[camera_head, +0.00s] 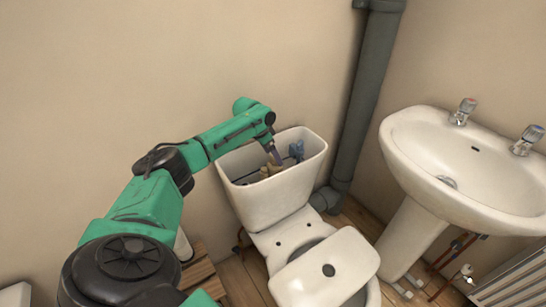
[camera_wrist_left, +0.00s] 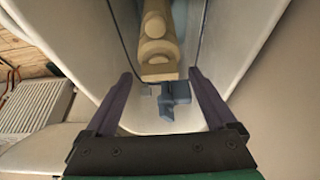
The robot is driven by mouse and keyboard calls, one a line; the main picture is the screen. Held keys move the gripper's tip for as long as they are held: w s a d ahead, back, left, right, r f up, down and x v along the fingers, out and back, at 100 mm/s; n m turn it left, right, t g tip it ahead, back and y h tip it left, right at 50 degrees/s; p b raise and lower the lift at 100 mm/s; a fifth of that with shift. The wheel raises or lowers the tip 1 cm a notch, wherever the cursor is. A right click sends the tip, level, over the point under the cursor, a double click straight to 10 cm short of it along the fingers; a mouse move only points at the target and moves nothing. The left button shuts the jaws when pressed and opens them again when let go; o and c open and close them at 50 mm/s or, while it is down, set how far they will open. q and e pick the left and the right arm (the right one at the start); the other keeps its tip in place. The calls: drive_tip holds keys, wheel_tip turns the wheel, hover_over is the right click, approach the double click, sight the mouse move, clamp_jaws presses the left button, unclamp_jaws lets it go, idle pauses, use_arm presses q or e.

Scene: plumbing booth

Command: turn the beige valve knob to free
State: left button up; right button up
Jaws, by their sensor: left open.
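The beige valve knob (camera_head: 270,171) sits inside the open toilet cistern (camera_head: 287,208). In the left wrist view the beige valve (camera_wrist_left: 156,38) appears as a rounded stack with a flat block at its near end. My left gripper (camera_head: 276,158) reaches down into the cistern at the beige part. In the wrist view its two purple fingers (camera_wrist_left: 159,74) are spread wide, with the near end of the beige valve between or just beyond the tips. I cannot tell whether they touch it. My right gripper is not in view.
A blue fitting (camera_head: 297,150) stands in the cistern close to the gripper, and shows in the wrist view (camera_wrist_left: 176,97). The cistern walls are close around the fingers. A grey pipe (camera_head: 365,95) and a white basin (camera_head: 455,190) stand to the right.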

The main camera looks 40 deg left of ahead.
use_arm(q)
drive_tip(key=shift+w+f, duration=0.2)
drive_tip(key=shift+f, duration=0.3)
drive_tip(key=shift+d, duration=0.1)
drive_tip(key=c, duration=1.4)
drive_tip(key=shift+r+n+p, duration=0.15)
drive_tip(key=shift+n+p, duration=0.15)
drive_tip(key=shift+p, duration=0.35)
drive_tip(key=n+p, duration=0.1)
drive_tip(key=p, duration=0.1)
drive_tip(key=n+y+p, duration=0.1)
drive_tip(key=n+p, duration=0.1)
drive_tip(key=p, duration=0.1)
drive_tip(key=n+y+p, duration=0.1)
drive_tip(key=n+p, duration=0.1)
drive_tip(key=p, duration=0.1)
drive_tip(key=shift+d+r, duration=0.1)
drive_tip(key=shift+d, duration=0.15)
drive_tip(key=shift+n+y+p, duration=0.4)
drive_tip(key=shift+n+p, duration=0.45)
drive_tip(key=shift+n, duration=0.35)
drive_tip(key=shift+f+n+g+y+p, duration=0.3)
drive_tip(key=shift+n+y, duration=0.1)
drive_tip(key=shift+n, duration=0.6)
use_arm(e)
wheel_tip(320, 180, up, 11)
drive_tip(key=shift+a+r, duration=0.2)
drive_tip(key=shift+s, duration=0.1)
